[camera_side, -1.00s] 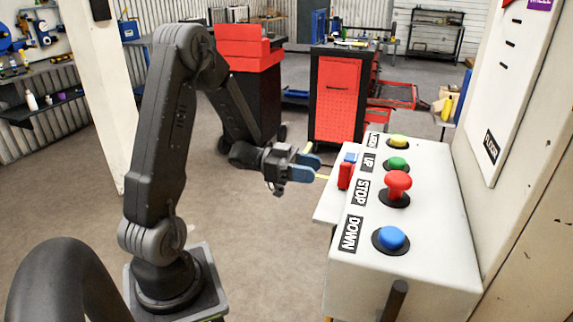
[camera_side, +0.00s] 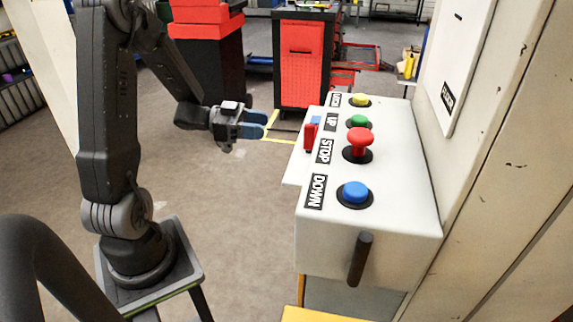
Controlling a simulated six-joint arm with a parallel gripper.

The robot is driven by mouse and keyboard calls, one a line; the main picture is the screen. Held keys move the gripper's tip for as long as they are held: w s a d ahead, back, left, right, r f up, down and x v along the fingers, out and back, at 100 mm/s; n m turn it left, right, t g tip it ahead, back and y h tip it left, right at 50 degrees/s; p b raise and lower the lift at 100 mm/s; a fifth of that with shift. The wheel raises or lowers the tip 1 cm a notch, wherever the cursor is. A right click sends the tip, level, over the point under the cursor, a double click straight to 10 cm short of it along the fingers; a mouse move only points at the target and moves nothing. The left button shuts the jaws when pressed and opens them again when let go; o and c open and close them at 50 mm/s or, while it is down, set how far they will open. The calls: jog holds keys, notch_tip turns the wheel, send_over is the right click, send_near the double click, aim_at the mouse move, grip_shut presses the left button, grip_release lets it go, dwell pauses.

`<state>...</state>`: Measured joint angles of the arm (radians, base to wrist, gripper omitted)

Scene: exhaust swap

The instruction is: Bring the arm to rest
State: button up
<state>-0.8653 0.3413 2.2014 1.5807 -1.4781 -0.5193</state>
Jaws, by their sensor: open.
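My gripper (camera_side: 262,126) has blue fingertips and hangs in the air, left of the control box. Its jaws are open and nothing shows between them. It is apart from the red switch on the box's left edge. My arm stands at the left, its upper link upright and its forearm sloping down to the right toward the gripper.
The white control box (camera_side: 390,235) carries a yellow button (camera_side: 360,100), a green button (camera_side: 359,121), a red stop knob (camera_side: 358,140) and a blue button (camera_side: 354,191). A red switch (camera_side: 310,134) sits on its left edge. Red cabinets (camera_side: 304,65) stand behind. Floor below the gripper is clear.

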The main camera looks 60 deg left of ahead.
jog(key=w+d+r+n+y, duration=0.3)
jog(key=w+r+n+y, duration=0.4)
jog(key=y, duration=0.6)
jog(key=s+d+g+h, duration=0.1)
jog(key=s+d+g, duration=0.3)
jog(key=s+d, duration=0.3)
jog(key=s+d+n+g+h, duration=0.1)
jog(key=s+d+g, duration=0.2)
jog(key=s+d, duration=0.4)
jog(key=s, duration=0.5)
jog(key=shift+s+n+g+h, duration=0.2)
jog(key=shift+n+g+h, duration=0.1)
jog(key=shift+g, duration=0.1)
